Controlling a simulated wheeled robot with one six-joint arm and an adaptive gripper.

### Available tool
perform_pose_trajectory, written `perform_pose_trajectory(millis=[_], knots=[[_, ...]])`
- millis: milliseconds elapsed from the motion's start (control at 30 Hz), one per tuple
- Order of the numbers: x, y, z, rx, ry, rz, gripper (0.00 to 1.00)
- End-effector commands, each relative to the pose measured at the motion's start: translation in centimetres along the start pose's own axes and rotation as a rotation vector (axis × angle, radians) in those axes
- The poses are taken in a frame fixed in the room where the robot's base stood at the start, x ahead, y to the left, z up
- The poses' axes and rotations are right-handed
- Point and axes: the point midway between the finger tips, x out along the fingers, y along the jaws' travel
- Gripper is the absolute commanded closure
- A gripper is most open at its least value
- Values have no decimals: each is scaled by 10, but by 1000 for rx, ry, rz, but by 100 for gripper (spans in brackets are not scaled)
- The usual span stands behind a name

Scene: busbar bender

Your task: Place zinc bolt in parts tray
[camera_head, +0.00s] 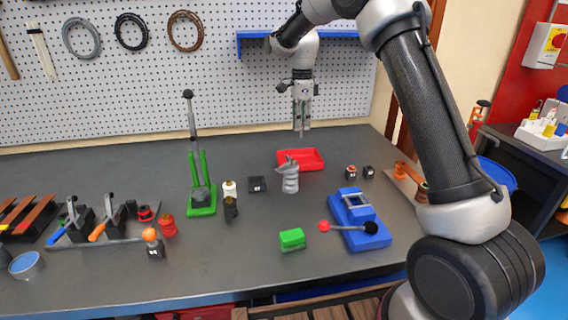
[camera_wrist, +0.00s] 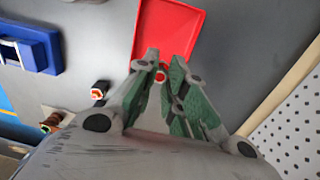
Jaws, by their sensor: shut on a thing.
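The red parts tray (camera_head: 313,154) lies on the grey bench below my gripper and looks empty in the head view. It also shows in the wrist view (camera_wrist: 175,28), just beyond the fingertips. My gripper (camera_head: 301,126) points down above the tray's back edge, clear of the bench. Most of the bolt is hidden by the fingers. In the head view it is too small to make out.
A grey ribbed object (camera_head: 290,178) stands close in front of the tray. Two small black holders (camera_head: 351,173) stand to its right, near a blue vise (camera_head: 360,222). A green press (camera_head: 201,190) stands left. The pegboard (camera_head: 200,85) rises behind the bench.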

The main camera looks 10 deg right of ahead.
Motion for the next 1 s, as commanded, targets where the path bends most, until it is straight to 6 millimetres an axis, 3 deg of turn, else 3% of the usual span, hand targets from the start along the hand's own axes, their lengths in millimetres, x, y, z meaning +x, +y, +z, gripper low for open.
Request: perform_pose_trajectory(millis=[100,733,1000], knots=[[-1,1,-1,-33,2,13,100],[90,-2,-1,-47,4,21,100],[94,-3,-1,-47,3,17,100]])
